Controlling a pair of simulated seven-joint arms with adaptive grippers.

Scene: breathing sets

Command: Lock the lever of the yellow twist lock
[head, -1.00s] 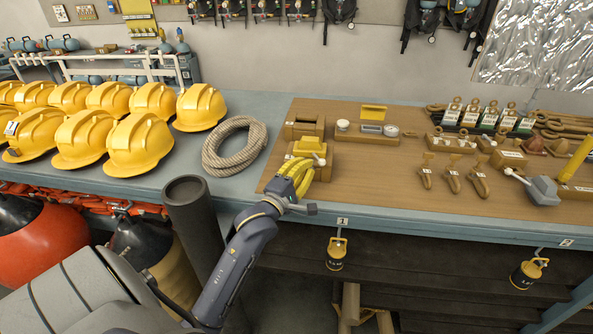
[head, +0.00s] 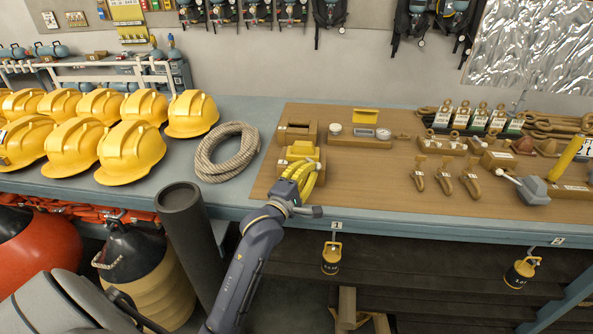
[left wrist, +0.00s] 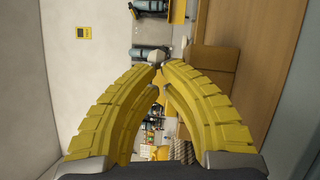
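The yellow twist lock (head: 302,151) sits on a wooden block near the left front of the brown board. A pale lever knob (head: 318,166) shows at its right front side, beside my fingertips; most of the lever is hidden. My left gripper (head: 311,166) is in front of the lock, its yellow fingers reaching up to it. In the left wrist view the curved fingers (left wrist: 160,67) come together at their tips, with a pale knob (left wrist: 155,57) just past them. I cannot tell whether the tips touch it. My right gripper is not in view.
A coiled rope (head: 227,152) and yellow helmets (head: 133,152) lie left of the board. A grey device with a white-tipped lever (head: 534,191) stands at the right. Shackles (head: 445,182) lie between. A dark upright tube (head: 190,235) stands near my left arm.

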